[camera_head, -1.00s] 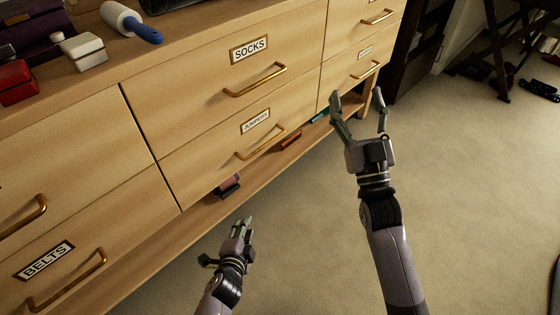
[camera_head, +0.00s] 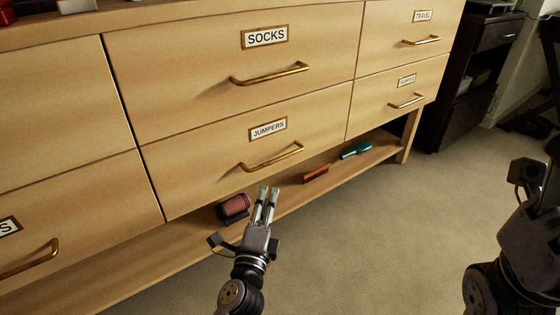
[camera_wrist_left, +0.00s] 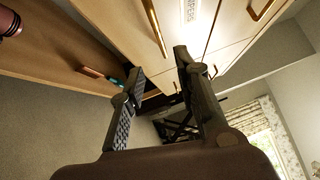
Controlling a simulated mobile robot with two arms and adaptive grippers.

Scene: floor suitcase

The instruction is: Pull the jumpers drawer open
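The jumpers drawer (camera_head: 215,170) is shut flush in the lower row of the wooden dresser, under the socks drawer. Its label (camera_head: 268,129) and brass bar handle (camera_head: 272,157) show clearly; what looks like the same handle (camera_wrist_left: 155,28) is ahead in the left wrist view. My left gripper (camera_head: 268,190) is below the handle, in front of the low shelf, with its fingers pointing up.
The low shelf (camera_head: 130,270) under the drawers holds a brown roll (camera_head: 233,206), an orange item (camera_head: 316,174) and a teal item (camera_head: 355,150). A dresser leg (camera_head: 407,135) stands at the right. Open carpet (camera_head: 370,240) lies in front. A dark cabinet (camera_head: 475,90) stands beyond.

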